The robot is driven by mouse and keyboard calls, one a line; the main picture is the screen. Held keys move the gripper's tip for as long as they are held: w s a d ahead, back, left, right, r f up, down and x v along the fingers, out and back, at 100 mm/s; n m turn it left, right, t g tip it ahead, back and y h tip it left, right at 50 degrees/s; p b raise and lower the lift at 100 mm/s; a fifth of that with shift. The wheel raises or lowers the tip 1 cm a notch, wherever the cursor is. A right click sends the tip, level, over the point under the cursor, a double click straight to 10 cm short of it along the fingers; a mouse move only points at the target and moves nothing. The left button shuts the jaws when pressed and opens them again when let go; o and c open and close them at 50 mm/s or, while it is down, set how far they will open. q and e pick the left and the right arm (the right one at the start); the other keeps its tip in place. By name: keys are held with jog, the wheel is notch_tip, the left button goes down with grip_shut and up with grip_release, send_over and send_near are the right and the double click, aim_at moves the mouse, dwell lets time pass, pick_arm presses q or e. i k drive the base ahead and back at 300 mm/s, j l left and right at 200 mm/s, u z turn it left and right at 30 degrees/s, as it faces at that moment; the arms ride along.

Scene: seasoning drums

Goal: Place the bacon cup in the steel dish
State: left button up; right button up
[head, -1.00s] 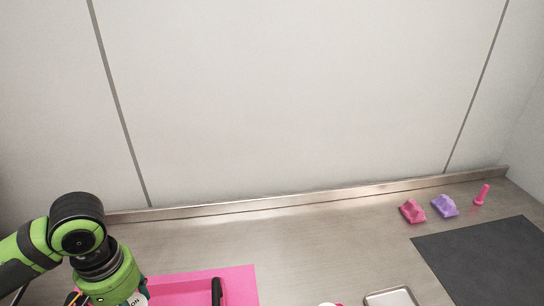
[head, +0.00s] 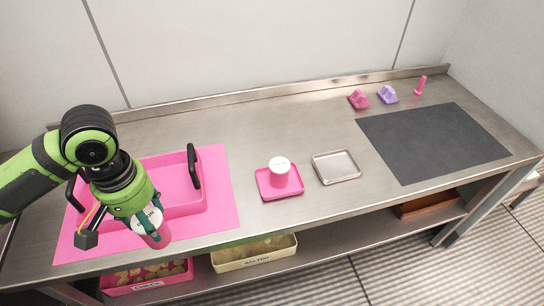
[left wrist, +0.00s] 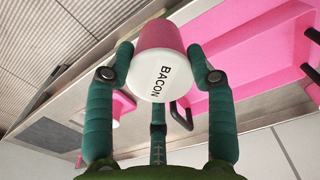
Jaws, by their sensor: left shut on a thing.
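The bacon cup (head: 158,238) is pink, with a white lid lettered BACON that reads clearly in the left wrist view (left wrist: 155,78). My left gripper (head: 148,219) is shut on it, with a green finger on each side of the lid. The cup is tilted and held over the front left edge of the counter, in front of the pink bin. The steel dish (head: 336,167) is a shallow, empty square tray right of centre on the counter, well to the right of the cup. My right gripper is not in view.
A pink bin with black handles (head: 180,211) stands on a pink mat (head: 224,215). A pink tray (head: 266,192) holding a white-lidded pink cup (head: 279,173) sits just left of the steel dish. A dark mat (head: 435,140) lies right; small pink and purple pieces stand behind.

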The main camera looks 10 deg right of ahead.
aim_at(335, 168)
jog(key=i+l+z, duration=0.2)
jog(key=z, duration=0.25)
jog(key=i+l+z, duration=0.25)
jog(key=z, duration=0.25)
jog(key=i+l, duration=0.25)
jog(key=i, duration=0.05)
